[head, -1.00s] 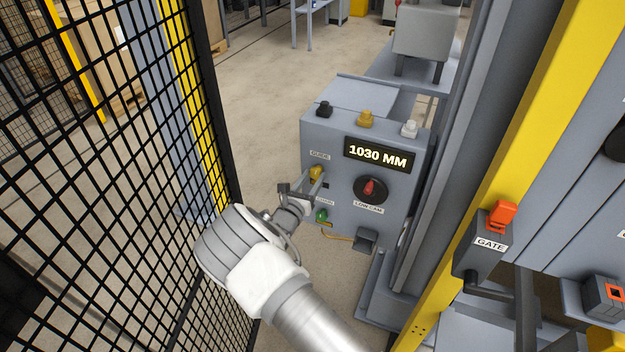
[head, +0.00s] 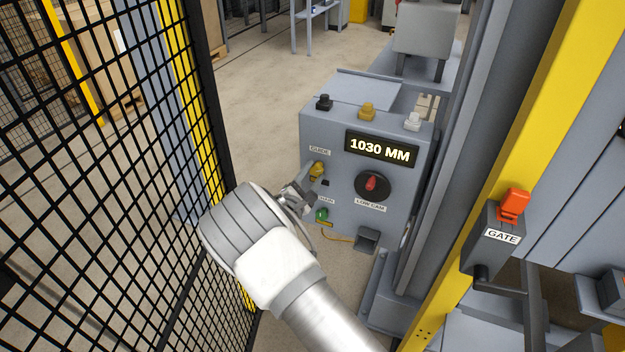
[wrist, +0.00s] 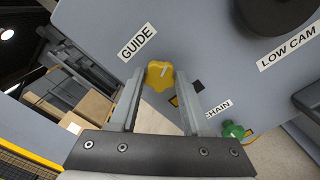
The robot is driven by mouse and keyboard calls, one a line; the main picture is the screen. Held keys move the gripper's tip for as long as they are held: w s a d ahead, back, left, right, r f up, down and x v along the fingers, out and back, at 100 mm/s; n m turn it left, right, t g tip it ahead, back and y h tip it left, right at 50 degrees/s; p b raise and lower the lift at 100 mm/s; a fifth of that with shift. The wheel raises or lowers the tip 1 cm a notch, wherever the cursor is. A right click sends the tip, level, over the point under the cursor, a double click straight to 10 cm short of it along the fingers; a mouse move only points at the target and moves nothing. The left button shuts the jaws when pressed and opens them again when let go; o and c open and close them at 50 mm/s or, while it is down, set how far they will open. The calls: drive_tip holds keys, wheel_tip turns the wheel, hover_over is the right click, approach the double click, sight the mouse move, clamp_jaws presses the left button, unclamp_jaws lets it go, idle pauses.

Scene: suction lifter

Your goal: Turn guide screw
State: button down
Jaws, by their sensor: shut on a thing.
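The guide screw is a yellow lobed knob (head: 317,169) under the GUIDE label on the grey control box (head: 340,205). In the wrist view the yellow knob (wrist: 160,75) sits between the fingertips, with a pale line mark on its face. My gripper (wrist: 158,82) is shut on this knob, one finger on each side. In the head view my gripper (head: 311,176) reaches the knob from the lower left, and my wrist hides part of the fingers.
A green knob (head: 321,215) by the CHAIN label sits just below. A red-and-black LOW CAM dial (head: 372,184) and a 1030 MM display (head: 381,148) are to the right. Black mesh fencing (head: 110,190) stands close left. A GATE switch (head: 497,232) is at the right.

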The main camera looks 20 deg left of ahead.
drive_tip(key=m+b, duration=0.1)
drive_tip(key=m, duration=0.1)
drive_tip(key=m+b, duration=0.3)
drive_tip(key=b, duration=0.1)
drive_tip(key=shift+f+m, duration=0.35)
drive_tip(key=shift+m, duration=0.05)
drive_tip(key=m+b, duration=0.4)
drive_tip(key=b, duration=0.3)
drive_tip(key=shift+f, duration=0.1)
drive_tip(key=m+b, duration=0.3)
drive_tip(key=shift+r+m, duration=0.25)
drive_tip(key=shift+m, duration=1.65)
drive_tip(key=shift+c, duration=1.8)
unclamp_jaws()
drive_tip(key=shift+r, duration=0.1)
drive_tip(key=shift+s, duration=0.1)
